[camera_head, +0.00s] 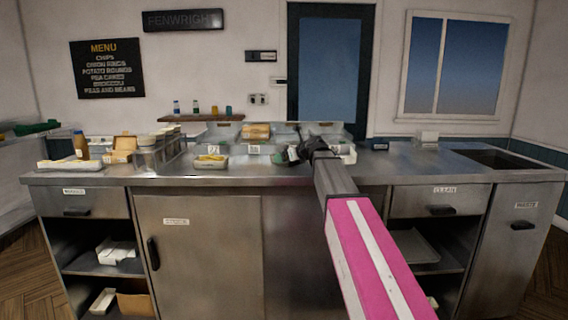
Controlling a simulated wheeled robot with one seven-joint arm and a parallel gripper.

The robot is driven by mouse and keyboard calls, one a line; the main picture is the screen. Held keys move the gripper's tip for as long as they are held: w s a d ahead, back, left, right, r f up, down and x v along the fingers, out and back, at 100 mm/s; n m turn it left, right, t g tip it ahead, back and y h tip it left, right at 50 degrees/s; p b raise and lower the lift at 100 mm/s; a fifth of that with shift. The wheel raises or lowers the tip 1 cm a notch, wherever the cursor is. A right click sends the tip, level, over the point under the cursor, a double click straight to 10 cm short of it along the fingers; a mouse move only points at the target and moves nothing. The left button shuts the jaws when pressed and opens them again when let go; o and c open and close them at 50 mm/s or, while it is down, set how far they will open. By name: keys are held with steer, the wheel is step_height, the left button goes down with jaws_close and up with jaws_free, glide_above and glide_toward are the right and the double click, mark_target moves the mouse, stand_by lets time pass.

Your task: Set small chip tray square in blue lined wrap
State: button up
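My gripper (292,155) is a small dark shape at the far end of my outstretched pink and grey arm, over the back of the steel counter (250,179). Its fingers are too small and dark to tell open from shut. A small pale tray with yellow chips (210,162) sits on the counter to the left of my gripper, apart from it. A longer white tray with yellow food (70,164) lies at the far left. I cannot make out a blue lined wrap; my arm hides part of the counter.
Clear bins (160,151) stand left of the small tray. Labelled containers (254,149) line the back behind my gripper. A white item (345,153) sits just right of my gripper.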

steer(key=c, duration=0.7)
steer(key=shift+o, duration=0.2)
